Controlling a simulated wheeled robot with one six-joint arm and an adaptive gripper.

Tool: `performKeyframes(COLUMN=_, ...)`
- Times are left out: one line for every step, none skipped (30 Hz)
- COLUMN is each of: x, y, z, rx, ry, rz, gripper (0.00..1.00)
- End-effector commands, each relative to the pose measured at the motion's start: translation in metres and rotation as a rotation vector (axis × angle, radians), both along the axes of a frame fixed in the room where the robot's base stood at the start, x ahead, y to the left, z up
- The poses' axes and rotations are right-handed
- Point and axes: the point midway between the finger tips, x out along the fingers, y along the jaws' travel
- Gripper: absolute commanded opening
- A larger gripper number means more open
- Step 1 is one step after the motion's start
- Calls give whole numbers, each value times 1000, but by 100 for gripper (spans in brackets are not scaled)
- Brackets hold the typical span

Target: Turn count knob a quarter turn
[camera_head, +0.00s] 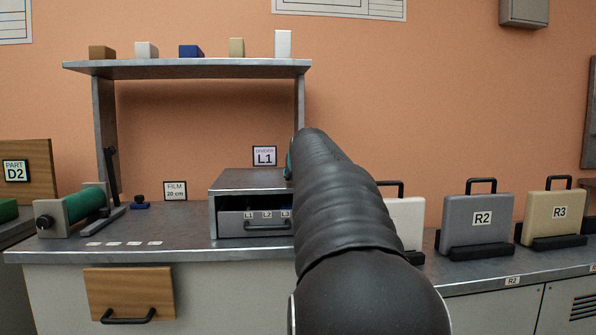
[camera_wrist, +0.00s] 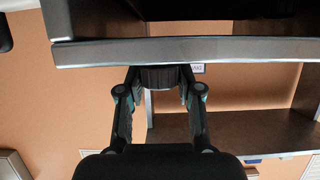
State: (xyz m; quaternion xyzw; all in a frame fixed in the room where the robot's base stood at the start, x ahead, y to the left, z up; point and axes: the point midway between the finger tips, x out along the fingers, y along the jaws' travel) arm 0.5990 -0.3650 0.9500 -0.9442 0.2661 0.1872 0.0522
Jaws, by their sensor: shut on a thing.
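A dark, ribbed round knob (camera_wrist: 165,78) shows in the wrist view, against the grey metal edge (camera_wrist: 190,50) of a housing. I take it to be the count knob. My gripper (camera_wrist: 160,92) has one finger on each side of it, and the fingers are closed on it. The fingertips and the knob's base are partly hidden. No mark on the knob can be read, so its turn angle cannot be told. In the head view my arm hides the knob and nearly all of my gripper.
A grey drawer box (camera_head: 250,180) with a labelled drawer front (camera_head: 255,224) stands left of my arm on the workbench (camera_head: 180,243). A shelf (camera_head: 190,68) with several blocks spans above. A green roller (camera_head: 85,203) lies at left. Cases R2 (camera_head: 481,220) and R3 (camera_head: 557,212) stand at right.

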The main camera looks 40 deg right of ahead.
Motion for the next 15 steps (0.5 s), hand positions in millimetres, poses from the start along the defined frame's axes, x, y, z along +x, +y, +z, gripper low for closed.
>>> performKeyframes(x=1, y=1, z=3, rx=-3, ry=0, rz=-19, gripper=0)
performKeyframes(x=1, y=1, z=3, rx=-3, ry=-1, rz=-34, gripper=0)
performKeyframes(x=1, y=1, z=2, rx=-4, ry=-1, rz=-54, gripper=0)
performKeyframes(x=1, y=1, z=2, rx=-4, ry=-1, rz=-68, gripper=0)
performKeyframes(x=1, y=1, z=2, rx=-4, ry=-1, rz=-83, gripper=0)
performKeyframes(x=1, y=1, z=2, rx=-4, ry=-1, rz=-103, gripper=0)
performKeyframes(x=1, y=1, z=1, rx=-3, ry=-2, rz=-118, gripper=0)
performKeyframes(x=1, y=1, z=1, rx=-4, ry=-1, rz=-133, gripper=0)
performKeyframes(x=1, y=1, z=1, rx=-4, ry=-3, rz=-152, gripper=0)
performKeyframes(x=1, y=1, z=1, rx=-4, ry=-2, rz=-167, gripper=0)
performKeyframes(x=1, y=1, z=0, rx=-4, ry=-1, rz=-182, gripper=0)
performKeyframes(x=1, y=1, z=0, rx=-2, ry=-2, rz=-201, gripper=0)
performKeyframes(x=1, y=1, z=0, rx=-3, ry=-2, rz=-216, gripper=0)
performKeyframes(x=1, y=1, z=-1, rx=-3, ry=-2, rz=-231, gripper=0)
performKeyframes(x=1, y=1, z=-1, rx=-3, ry=-3, rz=-251, gripper=0)
